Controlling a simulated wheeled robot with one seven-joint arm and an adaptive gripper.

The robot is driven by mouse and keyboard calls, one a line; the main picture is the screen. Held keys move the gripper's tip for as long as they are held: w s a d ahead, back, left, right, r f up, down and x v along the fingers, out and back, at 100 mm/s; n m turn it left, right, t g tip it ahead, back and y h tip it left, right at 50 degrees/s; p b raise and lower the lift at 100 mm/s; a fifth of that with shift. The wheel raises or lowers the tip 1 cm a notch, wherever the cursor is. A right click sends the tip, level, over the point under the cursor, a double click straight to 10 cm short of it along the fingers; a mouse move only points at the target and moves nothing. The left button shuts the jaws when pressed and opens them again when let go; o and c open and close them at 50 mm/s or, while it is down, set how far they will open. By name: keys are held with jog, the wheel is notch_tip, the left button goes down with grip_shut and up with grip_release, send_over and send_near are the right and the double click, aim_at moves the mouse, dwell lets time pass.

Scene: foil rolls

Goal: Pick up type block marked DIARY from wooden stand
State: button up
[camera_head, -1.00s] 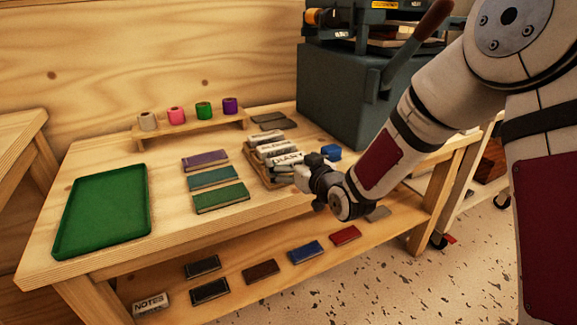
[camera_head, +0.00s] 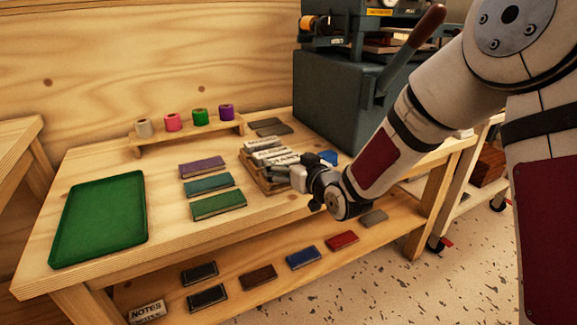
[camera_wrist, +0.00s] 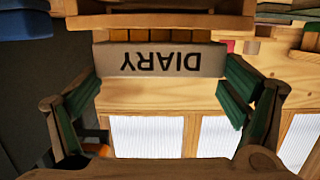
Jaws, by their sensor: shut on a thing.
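The DIARY type block (camera_wrist: 160,60) is a pale grey bar with dark letters, upside down in the wrist view. It spans the gap between the green-padded fingers of my gripper (camera_wrist: 160,82), which is shut on it by its two ends. In the head view my gripper (camera_head: 299,177) is at the front right end of the wooden stand (camera_head: 249,170), and it hides the held block. Other pale lettered type blocks (camera_head: 270,150) lie in rows on the stand. I cannot tell whether the held block still touches the stand.
A large dark grey-green press (camera_head: 340,100) stands close behind the stand. Left are three books (camera_head: 212,184), a green tray (camera_head: 100,215) and a small riser (camera_head: 190,133) with coloured rolls. A blue object (camera_head: 329,157) sits beside my gripper. Several blocks lie on the lower shelf.

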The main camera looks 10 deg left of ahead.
jog(key=shift+s+r+p, duration=0.25)
jog(key=shift+r+p, duration=0.1)
jog(key=shift+r, duration=0.85)
jog(key=s+r+p, duration=0.1)
jog(key=s+p, duration=0.5)
jog(key=s, duration=0.9)
jog(key=shift+s+a, duration=0.2)
jog(key=shift+a, duration=0.2)
jog(key=shift+r, duration=0.1)
